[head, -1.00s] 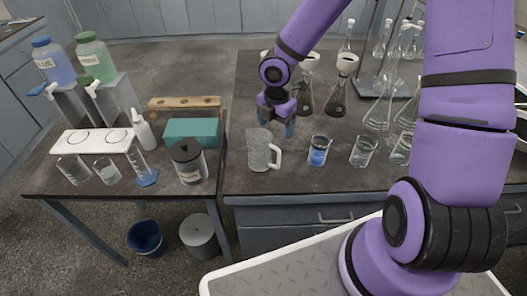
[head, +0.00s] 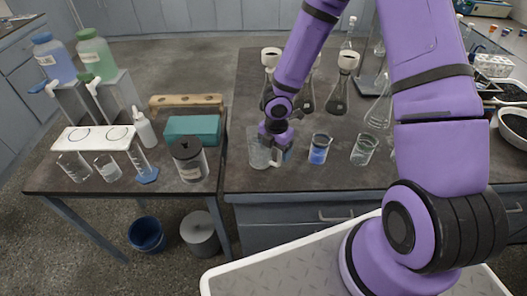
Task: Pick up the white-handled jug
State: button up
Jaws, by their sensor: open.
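The white-handled jug (head: 257,154) is a clear, upright vessel near the front left edge of the right bench, in the head view. Its white handle (head: 276,158) is on its right side and partly hidden by my gripper. My gripper (head: 277,151) is open and points down at the handle side of the jug. I cannot tell whether the fingers straddle the handle or touch it.
A beaker of blue liquid (head: 319,149) stands close to the right of the gripper, with another beaker (head: 363,149) beyond it. Flasks (head: 338,97) stand behind. A dark-lidded jar (head: 189,160) and teal box (head: 193,129) are on the left table (head: 60,179).

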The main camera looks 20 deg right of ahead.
jog(key=shift+f, duration=0.3)
jog(key=c, duration=1.4)
jog(key=shift+c, duration=0.2)
jog(key=shift+r, duration=0.25)
